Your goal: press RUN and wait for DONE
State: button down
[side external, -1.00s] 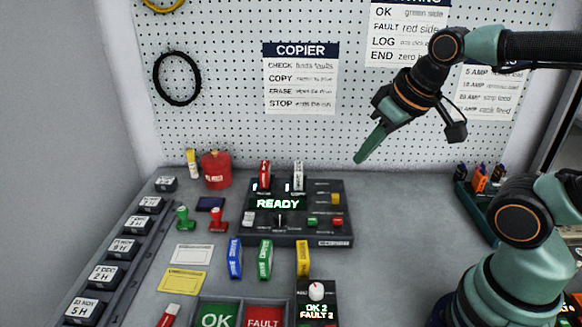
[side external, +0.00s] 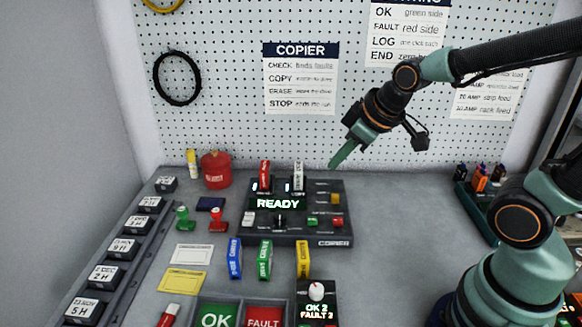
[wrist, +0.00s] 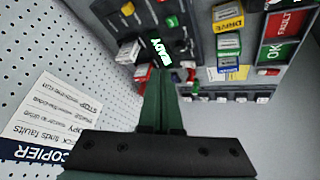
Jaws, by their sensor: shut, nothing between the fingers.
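The dark copier box (side external: 333,241) stands at the back middle of the bench in the side view. Its display (side external: 278,203) reads READY in green. A red stick (side external: 265,176) and a white stick (side external: 298,177) stand upright in its back edge. On its right part are a yellow button (side external: 336,198), a green button (side external: 312,220) and a red button (side external: 337,222); I cannot read their labels. My gripper (side external: 336,162) is shut and empty, above and behind the box's right part, apart from it. In the wrist view my gripper (wrist: 161,78) points toward the display (wrist: 160,52).
A counter box (side external: 316,309) reads OK 2, FAULT 2. Green OK (side external: 217,318) and red FAULT (side external: 264,317) trays lie in front. Blue (side external: 235,258), green (side external: 265,259) and yellow (side external: 303,259) pieces stand before the copier.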

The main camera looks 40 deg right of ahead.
aim_at(316, 220)
jog(key=w+f+n+t, duration=0.1)
jog(key=w+f+n, duration=0.3)
jog(key=w+f, duration=0.1)
jog(key=shift+a+f+n, duration=0.15)
jog(key=shift+f+n, duration=0.15)
jog(key=shift+f, duration=0.1)
jog(key=shift+s, duration=0.1)
jog(key=shift+f, duration=4.4)
jog(key=shift+f, duration=0.45)
jog(key=shift+f, duration=0.45)
jog(key=shift+r, duration=0.9)
